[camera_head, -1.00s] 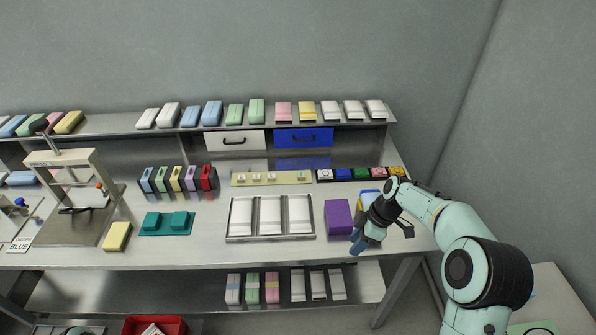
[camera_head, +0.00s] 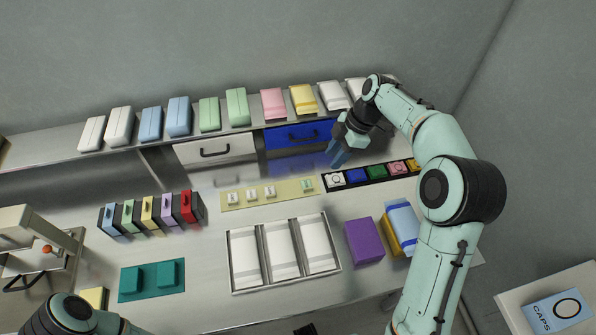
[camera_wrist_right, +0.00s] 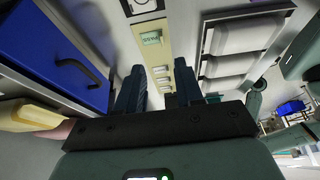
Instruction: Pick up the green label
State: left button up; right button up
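The small green label (camera_head: 307,185) lies at the right end of the pale yellow strip (camera_head: 282,191), which also holds several white labels. In the right wrist view the green label (camera_wrist_right: 151,38) shows dark lettering, just beyond the fingertips. My right gripper (camera_head: 337,155) hangs in front of the blue drawer, above and to the right of the label. Its two blue fingers are apart in the wrist view (camera_wrist_right: 158,85), with nothing between them. Part of my left arm shows at the bottom left; its gripper is out of view.
A row of colored caps (camera_head: 376,174) lies right of the strip. The blue drawer (camera_head: 297,138) and white drawer (camera_head: 215,149) are behind, under a shelf of packs. A three-part tray (camera_head: 232,265) and purple block (camera_head: 364,241) stand in front.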

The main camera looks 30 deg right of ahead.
send_near(312, 187)
jog(key=f, duration=0.2)
jog(key=shift+s+a+f, duration=0.2)
jog(key=shift+a+f, duration=0.15)
jog(key=shift+a, duration=0.05)
jog(key=x, duration=0.5)
jog(key=shift+w+a+f, duration=0.2)
jog(key=shift+w, duration=0.05)
grip_shut()
